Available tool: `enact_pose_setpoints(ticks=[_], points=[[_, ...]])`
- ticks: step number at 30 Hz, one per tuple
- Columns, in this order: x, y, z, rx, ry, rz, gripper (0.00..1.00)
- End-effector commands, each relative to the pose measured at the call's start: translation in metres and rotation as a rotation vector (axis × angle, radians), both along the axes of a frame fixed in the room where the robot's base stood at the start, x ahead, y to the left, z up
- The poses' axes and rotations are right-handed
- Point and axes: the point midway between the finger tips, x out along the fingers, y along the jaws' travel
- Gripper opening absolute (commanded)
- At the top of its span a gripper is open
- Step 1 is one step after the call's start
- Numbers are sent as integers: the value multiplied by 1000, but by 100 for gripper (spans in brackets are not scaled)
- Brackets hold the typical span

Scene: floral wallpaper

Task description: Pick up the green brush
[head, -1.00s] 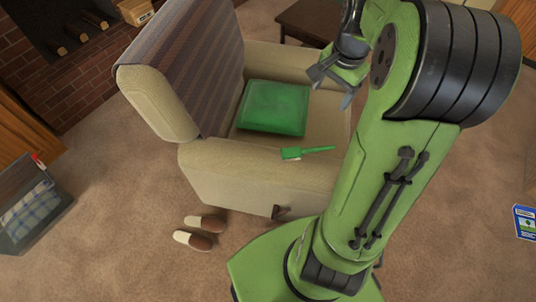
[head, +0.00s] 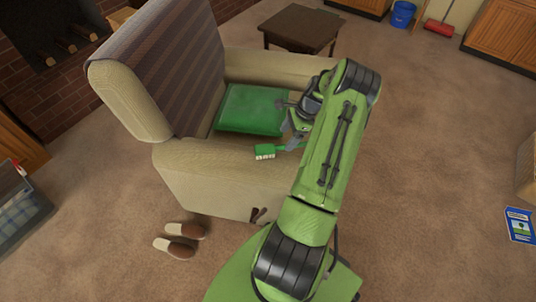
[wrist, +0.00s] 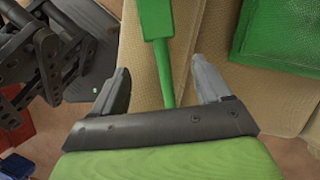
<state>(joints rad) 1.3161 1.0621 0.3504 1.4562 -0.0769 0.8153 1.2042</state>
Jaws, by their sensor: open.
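The green brush (head: 265,151) lies on the near arm of the beige armchair (head: 205,185), its bristled head at the left and its handle pointing right. In the wrist view the brush (wrist: 156,18) runs down from the top, and its thin handle passes between the spread fingers. My gripper (head: 292,143) is open at the handle end of the brush; part of the handle is hidden behind it in the head view. In the wrist view my gripper (wrist: 163,82) has a finger on each side of the handle, with gaps. I cannot tell its height above the armrest.
A green cushion (head: 248,110) lies on the chair seat just beyond the brush. A dark side table (head: 300,28) stands behind the chair. Brown slippers (head: 180,240) and a blue book-like box (head: 520,226) lie on the carpet. The carpet at right is mostly clear.

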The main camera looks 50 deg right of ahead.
Motion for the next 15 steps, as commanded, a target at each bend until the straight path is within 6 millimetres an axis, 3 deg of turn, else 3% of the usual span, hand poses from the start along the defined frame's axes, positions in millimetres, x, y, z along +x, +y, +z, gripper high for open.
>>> enact_pose_setpoints(ticks=[1, 8, 15], points=[[3, 4, -12, 2, 1, 2, 77], [10, 11, -32, 1, 0, 4, 77], [23, 23, -69, 1, 1, 3, 77]])
